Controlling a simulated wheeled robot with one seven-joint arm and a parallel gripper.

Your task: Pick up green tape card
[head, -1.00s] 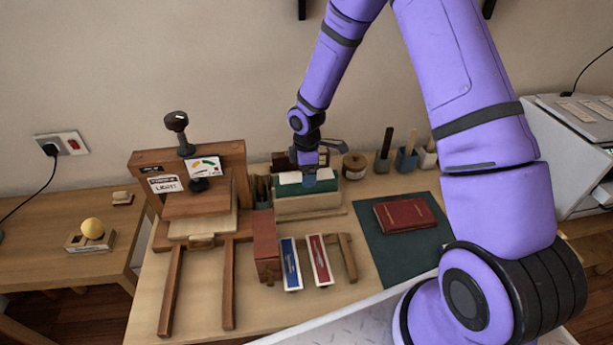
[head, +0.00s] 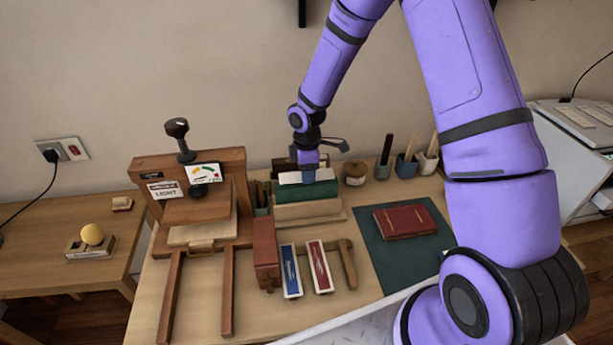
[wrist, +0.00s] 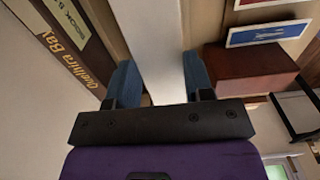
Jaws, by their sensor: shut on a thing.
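In the head view my gripper (head: 308,176) is over the cream box at the back middle of the table. It is shut on a pale, white-topped card (head: 291,178), with a green band (head: 308,191) just below it; I take this as the green tape card. In the wrist view the pale card (wrist: 155,35) runs between the two blue fingers, and no green shows on it there. The cream box (head: 305,211) is below the card. How much of the card is still inside the box cannot be told.
A wooden press (head: 195,205) stands left. A dark red box (head: 265,250), a blue-labelled block (head: 291,271) and a red-labelled block (head: 319,267) are in front. A red book (head: 404,221) lies on a green mat (head: 375,255) at right. A round jar (head: 354,172) stands close right.

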